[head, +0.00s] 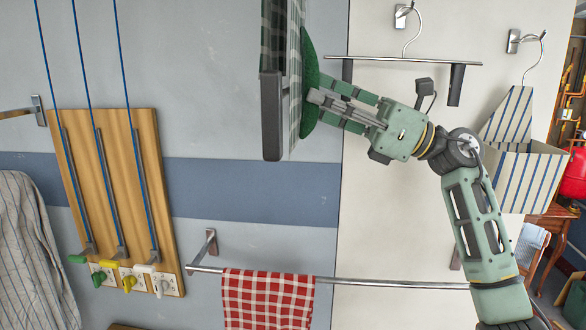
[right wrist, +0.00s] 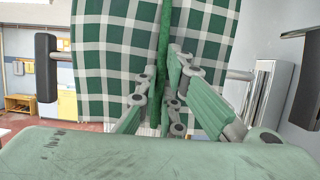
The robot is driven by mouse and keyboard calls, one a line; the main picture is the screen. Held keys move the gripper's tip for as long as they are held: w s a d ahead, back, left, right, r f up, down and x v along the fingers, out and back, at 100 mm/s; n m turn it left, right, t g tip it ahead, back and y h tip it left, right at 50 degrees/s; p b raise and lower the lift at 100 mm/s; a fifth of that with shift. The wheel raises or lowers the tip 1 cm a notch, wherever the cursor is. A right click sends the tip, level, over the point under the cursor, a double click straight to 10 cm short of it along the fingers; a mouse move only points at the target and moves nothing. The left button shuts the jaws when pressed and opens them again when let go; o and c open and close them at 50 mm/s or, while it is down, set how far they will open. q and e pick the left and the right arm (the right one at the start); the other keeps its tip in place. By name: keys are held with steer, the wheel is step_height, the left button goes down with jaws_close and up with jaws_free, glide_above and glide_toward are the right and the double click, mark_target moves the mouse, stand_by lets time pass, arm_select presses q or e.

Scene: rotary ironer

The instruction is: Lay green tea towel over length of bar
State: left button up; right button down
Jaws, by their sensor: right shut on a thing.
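The green-and-white checked tea towel (head: 294,80) hangs at the top middle of the head view, seen nearly edge-on. My right gripper (head: 312,105) is shut on a gathered green fold of it. In the right wrist view the towel (right wrist: 112,65) spreads to both sides of the pinched fold, between the fingers (right wrist: 162,95). A metal bar (right wrist: 240,75) shows beside the towel, with a dark block (right wrist: 46,68) at its left end. The towel hides the bar's middle; I cannot tell whether cloth lies over it. The dark block (head: 271,115) also shows in the head view. My left gripper is out of view.
A clip hanger (head: 410,60) hangs on the wall behind my right arm. A lower rail (head: 375,283) carries a red checked towel (head: 268,300). A wooden board (head: 100,200) with cords is at left, a striped bag (head: 525,165) at right.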

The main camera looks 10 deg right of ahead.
mark_target(305, 16)
steer(key=shift+r, duration=5.8)
steer(key=s+d, duration=0.2)
steer(key=d, duration=0.6)
steer(key=shift+a+f, duration=0.1)
steer(key=shift+a, duration=0.05)
